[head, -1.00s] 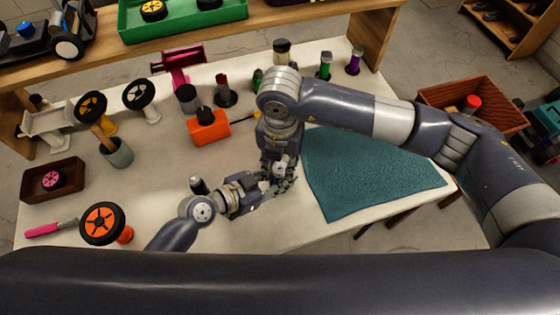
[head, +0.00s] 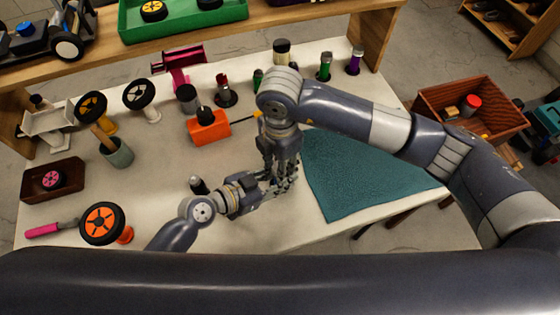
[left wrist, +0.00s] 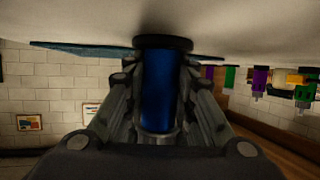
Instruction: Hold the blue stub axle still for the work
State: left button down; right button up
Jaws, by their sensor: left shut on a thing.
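The blue stub axle (left wrist: 158,95) shows in the left wrist view as a blue cylinder with a dark disc at its table end. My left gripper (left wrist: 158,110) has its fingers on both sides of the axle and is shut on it. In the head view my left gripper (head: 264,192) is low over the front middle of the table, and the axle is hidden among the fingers. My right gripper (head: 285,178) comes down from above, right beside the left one. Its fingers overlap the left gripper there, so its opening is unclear.
A teal mat (head: 365,175) lies to the right of the grippers. An orange block tool (head: 210,128) and several upright coloured parts stand behind. An orange wheel (head: 102,223) and a brown box (head: 52,180) are at left. A red-brown crate (head: 470,108) is at right.

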pick_arm(q)
jog(key=shift+s+f, duration=0.2)
jog(key=shift+f, duration=0.25)
pick_arm(e)
jog(key=shift+w+d, duration=0.1)
jog(key=shift+w, duration=0.05)
jog(key=o, duration=1.1)
notch_tip(320, 180, up, 12)
pick_arm(q)
jog(key=c, duration=1.2)
grip_release()
jog(key=shift+c, duration=0.2)
jog(key=shift+w+r, duration=0.1)
